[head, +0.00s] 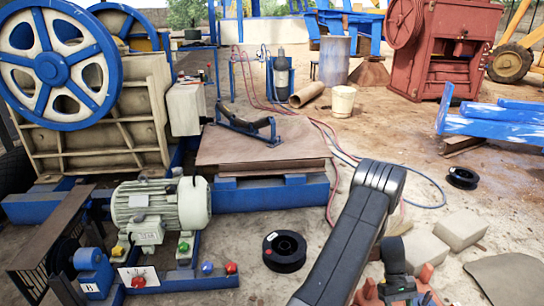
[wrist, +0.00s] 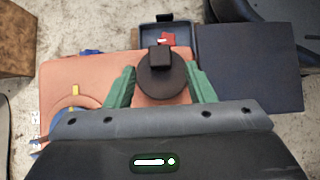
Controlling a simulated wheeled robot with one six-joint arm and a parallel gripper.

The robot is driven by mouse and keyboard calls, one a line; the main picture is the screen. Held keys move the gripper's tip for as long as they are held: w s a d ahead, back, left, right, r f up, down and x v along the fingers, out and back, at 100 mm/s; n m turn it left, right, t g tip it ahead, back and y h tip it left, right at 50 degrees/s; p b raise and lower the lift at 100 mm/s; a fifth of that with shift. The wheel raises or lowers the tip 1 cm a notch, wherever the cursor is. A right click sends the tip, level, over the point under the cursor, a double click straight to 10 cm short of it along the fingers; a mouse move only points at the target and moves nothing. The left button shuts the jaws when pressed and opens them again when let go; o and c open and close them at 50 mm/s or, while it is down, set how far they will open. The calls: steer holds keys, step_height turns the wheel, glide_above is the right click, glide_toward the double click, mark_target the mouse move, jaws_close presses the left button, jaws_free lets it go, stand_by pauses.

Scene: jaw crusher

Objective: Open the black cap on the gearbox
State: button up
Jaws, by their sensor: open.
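The black cap (wrist: 153,83) is round with a raised square knob and sits on top of the orange gearbox (wrist: 62,93) in the wrist view. My gripper (wrist: 161,76) is open, with one green finger on each side of the cap; I cannot tell whether either finger touches it. In the head view, the gearbox (head: 435,276) shows only in part at the bottom right, and my arm and gripper hide the cap there.
A small open dark box (wrist: 180,33) with a red item lies beyond the gearbox, and a flat dark panel (wrist: 250,68) is at the right. Pale blocks (head: 461,229) and a black spool (head: 284,250) lie on the floor. A green motor (head: 160,205) stands at the left.

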steer(key=shift+s+d+f+t+p, duration=0.1)
steer(key=shift+s+f+t+p, duration=0.15)
steer(key=shift+s+t, duration=0.65)
steer(key=shift+s+f+t+p, duration=0.15)
steer(key=shift+s+f+t, duration=0.3)
steer(key=shift+t, duration=0.85)
steer(key=shift+s+d+f+t+y+b, duration=0.15)
steer(key=shift+s+f+t, duration=0.15)
steer(key=shift+t, duration=0.3)
steer(key=shift+s+a+f+t+y+b, duration=0.1)
steer(key=shift+s+f+t, duration=0.15)
steer(key=shift+t, duration=0.35)
steer(key=shift+s+d+f+t+y+b, duration=0.15)
steer(key=shift+s+f+t, duration=0.15)
steer(key=shift+t, duration=0.3)
steer(key=shift+w+a+r+p, duration=0.1)
steer(key=shift+r+p, duration=0.3)
steer(key=shift+r, duration=1.15)
steer(key=shift+a, duration=0.1)
